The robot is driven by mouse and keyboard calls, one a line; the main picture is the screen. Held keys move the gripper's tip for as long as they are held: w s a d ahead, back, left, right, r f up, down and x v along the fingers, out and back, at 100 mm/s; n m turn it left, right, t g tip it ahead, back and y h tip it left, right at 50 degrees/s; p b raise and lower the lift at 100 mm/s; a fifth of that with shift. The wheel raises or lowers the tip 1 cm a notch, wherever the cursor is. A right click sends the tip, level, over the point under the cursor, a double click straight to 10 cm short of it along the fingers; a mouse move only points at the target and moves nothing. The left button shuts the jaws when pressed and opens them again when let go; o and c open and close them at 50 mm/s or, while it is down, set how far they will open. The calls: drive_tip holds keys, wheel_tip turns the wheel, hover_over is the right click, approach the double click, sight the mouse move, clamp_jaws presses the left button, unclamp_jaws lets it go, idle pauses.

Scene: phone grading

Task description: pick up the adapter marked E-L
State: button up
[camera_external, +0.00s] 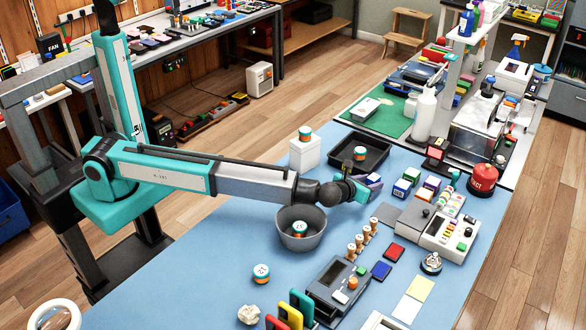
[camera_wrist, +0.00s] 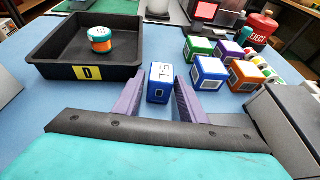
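The adapter marked E-L (camera_wrist: 158,84) is a small blue block with a white top, standing on the blue mat (camera_wrist: 110,100) in the wrist view. My gripper (camera_wrist: 158,90) is open, with its two purple fingers on either side of the adapter near their tips. A narrow gap shows between the adapter and each finger.
A black tray marked D (camera_wrist: 85,73), holding an orange and teal puck (camera_wrist: 100,39), stands close on the left. Green (camera_wrist: 200,48), purple (camera_wrist: 229,51), blue (camera_wrist: 209,73) and orange (camera_wrist: 246,77) blocks stand on the right. A grey bowl (camera_external: 302,238) sits below my wrist.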

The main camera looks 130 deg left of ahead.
sight(371, 179)
drive_tip(key=c, duration=0.8)
drive_tip(key=shift+r, duration=0.1)
drive_tip(key=shift+r, duration=1.7)
drive_tip(key=s+d, duration=0.3)
drive_tip(key=s, duration=0.1)
drive_tip(key=s+d+r, duration=0.1)
drive_tip(key=s+d, duration=0.2)
drive_tip(key=s, duration=0.1)
drive_tip(key=s+d+b, duration=0.1)
drive_tip(key=s+d, duration=0.2)
drive_tip(key=s, duration=0.2)
drive_tip(key=shift+d+r, duration=0.2)
drive_tip(key=shift+d, duration=0.05)
